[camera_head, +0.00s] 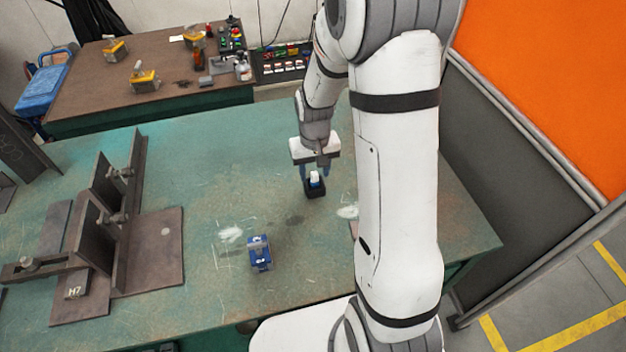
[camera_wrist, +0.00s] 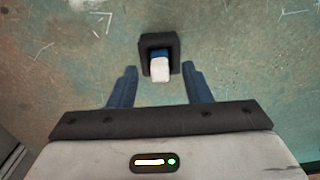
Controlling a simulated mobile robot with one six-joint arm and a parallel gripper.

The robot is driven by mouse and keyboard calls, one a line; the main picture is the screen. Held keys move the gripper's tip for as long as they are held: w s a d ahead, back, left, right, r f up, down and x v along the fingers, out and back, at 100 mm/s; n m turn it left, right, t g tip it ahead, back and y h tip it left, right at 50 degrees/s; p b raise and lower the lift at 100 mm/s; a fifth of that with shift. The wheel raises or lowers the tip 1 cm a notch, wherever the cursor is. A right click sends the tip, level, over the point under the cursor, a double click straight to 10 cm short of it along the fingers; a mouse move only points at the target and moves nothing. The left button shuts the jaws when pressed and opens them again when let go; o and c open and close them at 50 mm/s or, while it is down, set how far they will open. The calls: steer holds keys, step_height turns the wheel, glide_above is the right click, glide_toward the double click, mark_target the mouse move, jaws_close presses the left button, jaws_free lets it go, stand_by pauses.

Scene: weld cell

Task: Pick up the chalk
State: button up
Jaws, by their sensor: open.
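The chalk (camera_wrist: 160,69) is a short white block with a blue part. It stands in a small black square holder (camera_wrist: 147,43) on the green table. In the head view the chalk (camera_head: 315,177) shows as a white and blue spot in the black holder (camera_head: 314,191). My gripper (camera_wrist: 159,72) is open, with one blue finger on each side below the holder in the wrist view. In the head view my gripper (camera_head: 316,172) is right above the holder, at the chalk. Whether the fingers touch the chalk cannot be told; a gap shows on both sides in the wrist view.
A blue box-like object (camera_head: 259,253) stands on the green table (camera_head: 200,155) in front of the holder. A steel fixture (camera_head: 115,205) on a plate stands at the left. A brown table (camera_head: 100,85) with tools is behind. A grey and orange panel (camera_head: 545,80) stands at the right.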

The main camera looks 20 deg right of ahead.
step_height(320, 180, down, 2)
steer(key=shift+f, duration=0.15)
jaws_close()
stand_by(0.4)
